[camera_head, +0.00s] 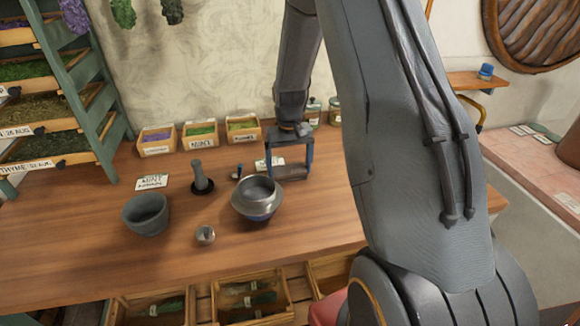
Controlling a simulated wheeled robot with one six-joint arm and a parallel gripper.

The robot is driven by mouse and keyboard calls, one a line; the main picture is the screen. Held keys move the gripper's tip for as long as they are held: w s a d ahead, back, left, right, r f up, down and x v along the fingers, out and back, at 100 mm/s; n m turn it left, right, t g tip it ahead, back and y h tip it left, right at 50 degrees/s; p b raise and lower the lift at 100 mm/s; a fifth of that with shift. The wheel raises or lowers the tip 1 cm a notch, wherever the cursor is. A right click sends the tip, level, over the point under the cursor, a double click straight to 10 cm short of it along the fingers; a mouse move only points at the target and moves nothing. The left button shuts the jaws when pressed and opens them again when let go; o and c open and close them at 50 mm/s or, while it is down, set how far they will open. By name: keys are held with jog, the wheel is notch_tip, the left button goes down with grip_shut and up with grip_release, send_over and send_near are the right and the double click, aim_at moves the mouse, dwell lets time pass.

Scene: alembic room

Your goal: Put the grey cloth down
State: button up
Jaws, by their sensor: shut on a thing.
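My gripper (289,170) reaches down over the wooden table, behind and to the right of the metal pot. Its two fingers stand apart, with a small grey-brown folded thing between them, which I take to be the grey cloth (291,173). The cloth sits at the fingertips, low over the table top (325,215). I cannot tell whether it touches the wood. My arm hides the right part of the table.
Herb boxes (199,135) and jars (334,112) line the back. Bare wood lies right of the pot.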

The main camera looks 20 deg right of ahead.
jog(key=o, duration=0.8)
jog(key=shift+f, duration=0.1)
notch_tip(320, 180, up, 12)
jog(key=b, duration=0.4)
jog(key=s+a+f+n, duration=0.1)
jog(key=s+a, duration=0.3)
jog(key=s, duration=0.3)
jog(key=s+a+t, duration=0.1)
jog(key=s+a, duration=0.3)
jog(key=s, duration=0.3)
jog(key=s+a+f+n, duration=0.1)
jog(key=s+a, duration=0.3)
jog(key=s, duration=0.3)
jog(key=m+t+p, duration=0.2)
jog(key=t+p, duration=0.2)
jog(key=p, duration=0.3)
send_near(289, 171)
jog(key=shift+h, duration=0.4)
jog(key=shift+a+b+x, duration=0.15)
jog(key=shift+b+x, duration=1)
jog(key=shift+x, duration=1)
jog(key=shift+a+b+x, duration=0.15)
jog(key=shift+b+x, duration=0.95)
jog(key=shift+x, duration=1)
